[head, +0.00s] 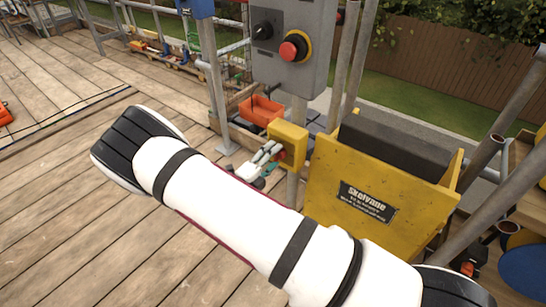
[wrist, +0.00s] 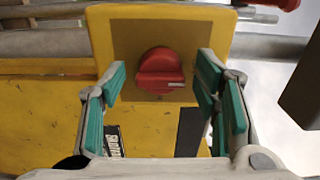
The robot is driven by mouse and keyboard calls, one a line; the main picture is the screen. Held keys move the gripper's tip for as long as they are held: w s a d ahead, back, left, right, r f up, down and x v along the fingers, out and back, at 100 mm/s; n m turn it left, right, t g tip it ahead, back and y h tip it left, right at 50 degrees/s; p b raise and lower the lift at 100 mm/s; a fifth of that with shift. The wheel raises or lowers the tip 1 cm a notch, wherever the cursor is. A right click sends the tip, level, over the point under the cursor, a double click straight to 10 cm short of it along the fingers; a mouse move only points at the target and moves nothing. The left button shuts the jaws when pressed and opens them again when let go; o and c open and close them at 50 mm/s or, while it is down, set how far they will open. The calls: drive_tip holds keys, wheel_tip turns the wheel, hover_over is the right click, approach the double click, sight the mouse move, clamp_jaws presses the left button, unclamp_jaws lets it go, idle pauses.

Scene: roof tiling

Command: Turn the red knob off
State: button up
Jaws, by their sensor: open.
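The red knob (wrist: 160,71) sits on the front of a yellow box (wrist: 106,25) in the wrist view. It is round with a raised grip bar lying nearly level and a small pale mark at its right. My gripper (wrist: 161,80) is open, with green-padded fingers to the left and right of the knob; a gap shows on both sides. In the head view my gripper (head: 268,155) is in front of the yellow box (head: 289,136), and the knob is mostly hidden behind the fingers.
A grey control box (head: 293,62) with a red mushroom button (head: 294,47) and a black switch (head: 263,30) is mounted above. Metal poles (head: 352,65) rise close by.

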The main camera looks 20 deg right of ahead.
drive_tip(key=v, duration=1.1)
drive_tip(key=shift+s+a, duration=0.15)
drive_tip(key=shift+a, duration=0.05)
drive_tip(key=s+d+r+m+g+y, duration=0.2)
drive_tip(key=s+d+r+m+g, duration=0.45)
drive_tip(key=r+m, duration=0.5)
drive_tip(key=s+d+r+m+g+y, duration=0.3)
drive_tip(key=s+d+r+m+g, duration=0.4)
drive_tip(key=r+m, duration=0.45)
drive_tip(key=s+a+r+m+t+y, duration=0.1)
drive_tip(key=s+r+m+y, duration=0.15)
drive_tip(key=s+m, duration=0.45)
drive_tip(key=s+a+r+m+t+y, duration=0.1)
drive_tip(key=s+m+t+y, duration=0.1)
drive_tip(key=s+m+y, duration=0.35)
drive_tip(key=s+a+r+m+t+y, duration=0.1)
drive_tip(key=s+r+m+y, duration=0.1)
drive_tip(key=s+m, duration=0.65)
wheel_tip(320, 180, up, 17)
drive_tip(key=t+p, duration=0.3)
drive_tip(key=p, duration=1.2)
drive_tip(key=shift+n, duration=0.3)
